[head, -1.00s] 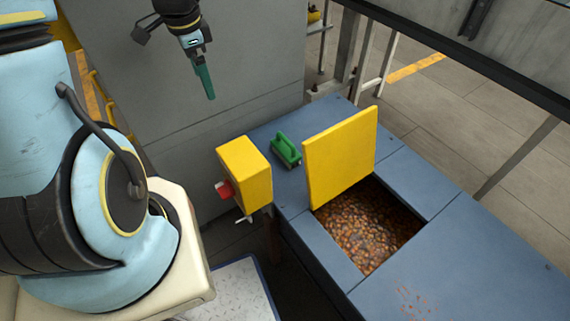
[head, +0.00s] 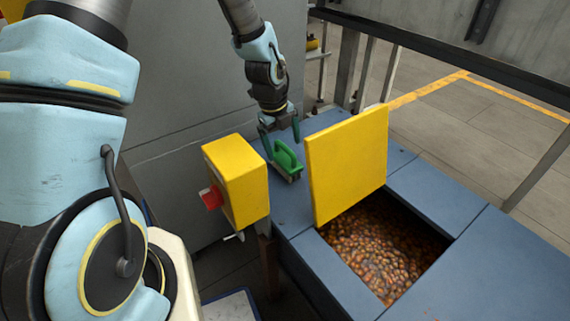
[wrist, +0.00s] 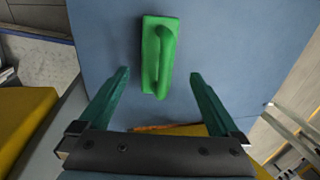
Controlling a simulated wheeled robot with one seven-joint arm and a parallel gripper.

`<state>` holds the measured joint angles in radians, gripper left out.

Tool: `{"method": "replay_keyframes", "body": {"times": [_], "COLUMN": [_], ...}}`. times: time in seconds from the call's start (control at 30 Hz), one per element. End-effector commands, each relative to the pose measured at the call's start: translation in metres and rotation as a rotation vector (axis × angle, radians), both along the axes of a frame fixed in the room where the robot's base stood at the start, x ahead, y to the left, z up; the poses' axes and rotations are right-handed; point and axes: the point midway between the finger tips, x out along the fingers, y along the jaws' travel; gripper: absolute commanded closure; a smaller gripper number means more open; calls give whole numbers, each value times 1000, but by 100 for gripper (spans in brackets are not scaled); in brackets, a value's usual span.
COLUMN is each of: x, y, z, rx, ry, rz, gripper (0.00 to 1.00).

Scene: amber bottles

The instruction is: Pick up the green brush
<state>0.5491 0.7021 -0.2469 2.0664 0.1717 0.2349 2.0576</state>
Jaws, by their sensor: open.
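The green brush (head: 287,160) lies on the blue surface behind the yellow panel in the head view, its handle facing up. In the wrist view the brush (wrist: 158,55) lies ahead of the fingertips, lengthwise between the lines of the two fingers. My gripper (head: 281,138) has green fingers and comes down from above at the far end of the brush. In the wrist view my gripper (wrist: 159,77) is open and empty, with one finger to each side of the brush's near end. I cannot tell the exact height between fingertips and brush.
A yellow box (head: 240,180) with a red button (head: 211,197) stands left of the brush. An upright yellow panel (head: 346,163) stands close on its right. A grey wall rises behind.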

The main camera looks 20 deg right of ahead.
Motion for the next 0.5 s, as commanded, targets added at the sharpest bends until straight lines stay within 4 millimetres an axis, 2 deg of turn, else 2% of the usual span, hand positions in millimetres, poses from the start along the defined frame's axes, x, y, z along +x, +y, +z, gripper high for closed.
{"method": "replay_keyframes", "body": {"times": [0.17,0.4,0.5], "x": [1,4,5], "y": [-1,-3,-5], "z": [-12,-47,-55], "rx": [1,2,0], "ry": [1,2,0], "rz": [2,2,1], "gripper": [2,2,2]}}
